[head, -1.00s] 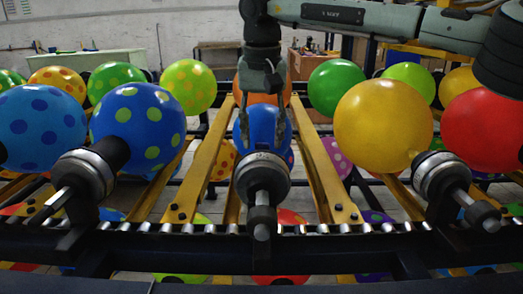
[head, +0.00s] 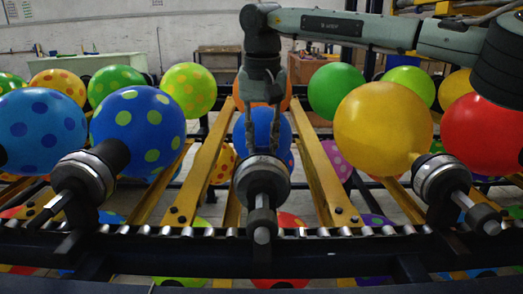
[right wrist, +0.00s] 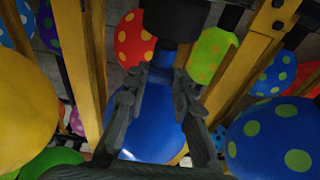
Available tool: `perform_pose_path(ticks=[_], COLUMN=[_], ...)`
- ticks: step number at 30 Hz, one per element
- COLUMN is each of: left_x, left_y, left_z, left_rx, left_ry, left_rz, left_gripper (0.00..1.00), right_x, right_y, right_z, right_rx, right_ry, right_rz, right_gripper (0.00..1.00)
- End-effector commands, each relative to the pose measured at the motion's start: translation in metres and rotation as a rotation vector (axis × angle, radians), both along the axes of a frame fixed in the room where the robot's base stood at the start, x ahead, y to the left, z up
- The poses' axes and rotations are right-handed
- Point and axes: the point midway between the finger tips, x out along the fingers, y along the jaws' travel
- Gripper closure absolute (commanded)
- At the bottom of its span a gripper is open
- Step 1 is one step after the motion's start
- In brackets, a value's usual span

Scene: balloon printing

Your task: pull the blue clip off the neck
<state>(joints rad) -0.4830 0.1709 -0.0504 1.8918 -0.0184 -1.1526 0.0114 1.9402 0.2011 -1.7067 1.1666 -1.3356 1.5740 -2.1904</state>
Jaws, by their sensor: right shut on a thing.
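A plain blue balloon (head: 262,124) hangs at the middle station, its neck at a dark round nozzle (head: 262,175). In the right wrist view the balloon (right wrist: 155,120) lies between my gripper's fingers. A small blue piece, likely the clip (right wrist: 163,58), shows at its neck, just under the dark nozzle end. My right gripper (head: 264,150) reaches down over the balloon with its fingertips by the neck. In the right wrist view the fingertips (right wrist: 159,74) stand on both sides of the neck, shut on the blue clip. The clip is hidden in the head view. My left gripper is out of view.
A dotted blue balloon (head: 138,128) sits on the nozzle to the left, and a yellow balloon (head: 383,127) on the one to the right. Yellow bars (head: 208,165) flank the middle station. A dark rail (head: 330,255) runs across the front.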

Motion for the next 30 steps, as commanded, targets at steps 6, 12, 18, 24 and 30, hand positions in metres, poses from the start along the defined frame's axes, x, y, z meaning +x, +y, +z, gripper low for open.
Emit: perform_pose_path(ticks=[6, 12, 18, 24, 30], left_x=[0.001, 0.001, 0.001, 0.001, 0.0], left_y=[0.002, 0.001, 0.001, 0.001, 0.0], left_z=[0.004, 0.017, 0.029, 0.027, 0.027], left_rx=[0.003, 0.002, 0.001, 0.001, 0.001], left_ry=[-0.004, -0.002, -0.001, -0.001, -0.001], left_rz=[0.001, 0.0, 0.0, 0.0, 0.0], left_gripper=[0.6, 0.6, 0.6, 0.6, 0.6], right_x=[0.0, 0.0, 0.0, 0.0, 0.0], right_y=[0.0, 0.0, 0.0, 0.0, 0.0], right_z=[0.003, 0.017, 0.028, 0.037, 0.05], right_rx=[0.0, 0.0, 0.0, 0.001, 0.001], right_ry=[0.0, -0.001, -0.001, -0.002, -0.002], right_rz=[0.0, 0.0, 0.0, 0.0, 0.0], right_gripper=[0.99, 0.99, 0.99, 0.99, 0.99])
